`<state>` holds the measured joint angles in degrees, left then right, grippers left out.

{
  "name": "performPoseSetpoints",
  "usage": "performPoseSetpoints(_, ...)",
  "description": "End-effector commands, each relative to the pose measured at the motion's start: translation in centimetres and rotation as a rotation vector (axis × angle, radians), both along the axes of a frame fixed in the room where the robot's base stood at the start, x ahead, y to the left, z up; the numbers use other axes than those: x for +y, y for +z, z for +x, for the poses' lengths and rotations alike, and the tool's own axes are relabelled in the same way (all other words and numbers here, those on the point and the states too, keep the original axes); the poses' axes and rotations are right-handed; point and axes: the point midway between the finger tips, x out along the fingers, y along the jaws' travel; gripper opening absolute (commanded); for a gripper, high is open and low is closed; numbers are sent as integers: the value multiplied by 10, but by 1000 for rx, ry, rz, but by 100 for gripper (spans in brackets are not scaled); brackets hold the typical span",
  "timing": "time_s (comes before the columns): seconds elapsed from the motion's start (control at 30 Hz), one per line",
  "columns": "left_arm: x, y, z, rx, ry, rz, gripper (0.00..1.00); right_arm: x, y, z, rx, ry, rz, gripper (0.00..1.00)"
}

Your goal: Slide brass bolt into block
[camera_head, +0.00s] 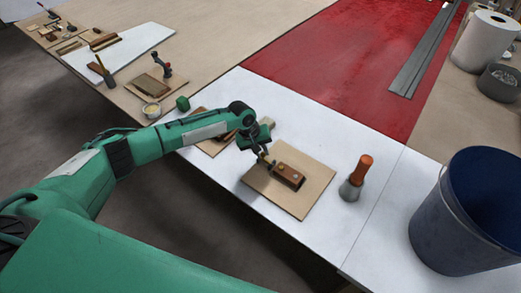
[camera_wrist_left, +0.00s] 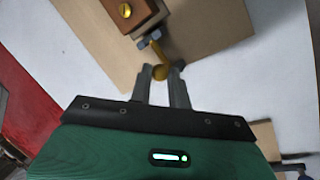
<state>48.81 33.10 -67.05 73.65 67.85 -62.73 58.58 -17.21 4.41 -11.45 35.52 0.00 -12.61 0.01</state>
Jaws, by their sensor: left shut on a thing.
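My left gripper (camera_head: 264,158) is shut on the brass bolt (camera_wrist_left: 159,60), gripping its rounded end. The fingers (camera_wrist_left: 160,76) point at the end of the brown block (camera_wrist_left: 130,13), and the bolt's shank runs toward it. A grey metal piece (camera_wrist_left: 150,39) sits at the bolt beside the block's end; I cannot tell how far the bolt is inside. In the head view the block (camera_head: 289,177) lies on a tan board (camera_head: 300,205), with a brass screw head on top. My right gripper is not in view.
An orange-handled tool (camera_head: 357,177) stands right of the board. A blue bucket (camera_head: 435,235) stands at the right. Another board (camera_head: 213,148) lies behind my left wrist.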

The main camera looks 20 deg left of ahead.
Motion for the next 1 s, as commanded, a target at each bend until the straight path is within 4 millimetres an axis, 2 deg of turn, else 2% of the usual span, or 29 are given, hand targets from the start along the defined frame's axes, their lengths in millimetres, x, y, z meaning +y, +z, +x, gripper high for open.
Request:
performPoseSetpoints(0.23,-28,2,-11,4,-3,-3,0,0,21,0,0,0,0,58)
performPoseSetpoints(0.53,-32,-1,-12,3,-3,-4,0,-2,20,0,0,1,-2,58)
performPoseSetpoints(0.57,-32,-1,-12,3,-4,-3,22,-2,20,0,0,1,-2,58)
performPoseSetpoints(0.67,-31,-1,-12,2,-3,-3,41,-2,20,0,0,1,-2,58)
performPoseSetpoints(1.0,-29,2,-11,1,-2,-2,41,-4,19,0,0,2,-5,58)
